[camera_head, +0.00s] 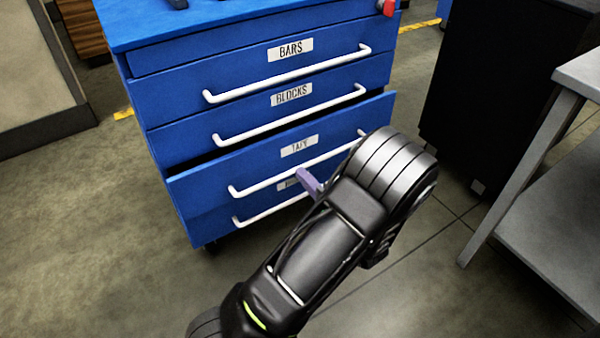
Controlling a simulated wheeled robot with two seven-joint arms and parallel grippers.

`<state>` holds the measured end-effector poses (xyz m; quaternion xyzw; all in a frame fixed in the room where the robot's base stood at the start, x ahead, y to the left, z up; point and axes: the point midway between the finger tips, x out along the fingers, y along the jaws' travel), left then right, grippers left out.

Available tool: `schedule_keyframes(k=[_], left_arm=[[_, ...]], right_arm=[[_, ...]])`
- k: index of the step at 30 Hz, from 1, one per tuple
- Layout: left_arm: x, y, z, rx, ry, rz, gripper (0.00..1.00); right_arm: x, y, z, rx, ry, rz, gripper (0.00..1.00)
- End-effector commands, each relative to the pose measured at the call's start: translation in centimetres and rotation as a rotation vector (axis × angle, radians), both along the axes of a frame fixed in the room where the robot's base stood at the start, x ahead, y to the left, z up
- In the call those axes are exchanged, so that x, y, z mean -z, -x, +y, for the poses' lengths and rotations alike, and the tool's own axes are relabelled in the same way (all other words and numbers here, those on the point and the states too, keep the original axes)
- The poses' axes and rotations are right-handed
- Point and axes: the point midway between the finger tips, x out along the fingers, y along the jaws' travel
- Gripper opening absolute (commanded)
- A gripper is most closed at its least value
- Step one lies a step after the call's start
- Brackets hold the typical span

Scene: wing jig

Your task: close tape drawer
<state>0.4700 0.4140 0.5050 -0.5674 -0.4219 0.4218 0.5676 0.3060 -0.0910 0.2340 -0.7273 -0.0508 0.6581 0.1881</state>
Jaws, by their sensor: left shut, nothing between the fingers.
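The tape drawer (218,173) is in a blue cabinet, its front standing out a little from the drawers above, with a dark gap along its top edge. Its white label (299,146) reads TAPE, and its white bar handle (270,183) runs across the front. My left gripper (308,182) shows only as purple-grey fingers in front of the drawer's lower middle, by the handle. The fingers are shut and empty. I cannot tell whether they touch the drawer. My left arm hides the drawer's right part. My right gripper is not in view.
The BARS drawer (240,68) and BLOCKS drawer (245,108) above look shut. Another handle (262,212) shows below. A black cabinet (480,90) and a grey metal table (560,180) stand at right. Open floor (90,230) lies at left.

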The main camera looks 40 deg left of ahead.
Motion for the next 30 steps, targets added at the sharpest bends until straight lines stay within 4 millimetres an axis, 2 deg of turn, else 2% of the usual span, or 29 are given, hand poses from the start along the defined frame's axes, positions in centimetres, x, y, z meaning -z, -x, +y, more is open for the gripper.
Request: schedule_keyframes(k=[12, 18, 24, 30], left_arm=[[0.4, -2.2, 7.6, -0.004, 0.000, -0.004, 0.00], [0.4, -3.1, 10.6, -0.003, 0.001, -0.002, 0.00], [0.1, -3.5, 11.9, -0.001, 0.000, -0.001, 0.00], [0.0, -3.6, 12.0, 0.000, 0.000, 0.000, 0.00]], right_arm=[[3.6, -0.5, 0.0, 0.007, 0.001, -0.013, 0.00], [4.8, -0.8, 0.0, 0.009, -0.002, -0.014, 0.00], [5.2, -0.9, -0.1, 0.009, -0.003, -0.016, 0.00], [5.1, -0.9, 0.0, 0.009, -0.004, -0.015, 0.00]])
